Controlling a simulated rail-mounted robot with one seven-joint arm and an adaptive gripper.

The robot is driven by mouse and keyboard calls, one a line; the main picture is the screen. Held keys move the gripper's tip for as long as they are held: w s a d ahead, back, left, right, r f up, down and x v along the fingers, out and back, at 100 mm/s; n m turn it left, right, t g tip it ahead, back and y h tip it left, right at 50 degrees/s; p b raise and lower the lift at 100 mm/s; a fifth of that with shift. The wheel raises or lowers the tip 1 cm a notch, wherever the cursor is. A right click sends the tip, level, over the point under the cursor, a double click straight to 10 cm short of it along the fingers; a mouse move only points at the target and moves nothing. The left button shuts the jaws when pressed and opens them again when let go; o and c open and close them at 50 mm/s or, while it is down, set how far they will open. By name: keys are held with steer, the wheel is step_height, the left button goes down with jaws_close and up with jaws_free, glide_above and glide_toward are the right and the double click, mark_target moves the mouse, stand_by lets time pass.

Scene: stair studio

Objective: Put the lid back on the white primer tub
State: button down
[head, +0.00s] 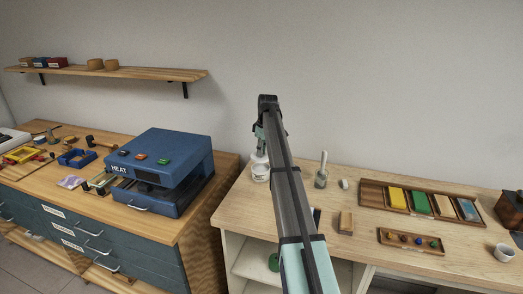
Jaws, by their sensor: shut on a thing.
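The white primer tub (260,174) stands on the right-hand wooden bench near its left end, in the head view. My gripper (261,147) points down right over it, at the end of my arm, which crosses the middle of the view. It is shut on a small white piece at its fingertips that looks like the lid. The piece is at or just above the tub's top; at this size I cannot tell whether they touch. My arm hides the area just right of the tub.
A blue heat press (162,172) stands on the left bench.

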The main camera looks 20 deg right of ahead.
steer(key=shift+f+b, duration=0.75)
steer(key=shift+f, duration=1.9)
steer(key=shift+f+p, duration=0.15)
steer(key=shift+p, duration=0.2)
stand_by(0.9)
steer(key=shift+c, duration=2.4)
jaws_free()
steer(key=shift+r+p, duration=1.65)
steer(key=shift+r, duration=1.85)
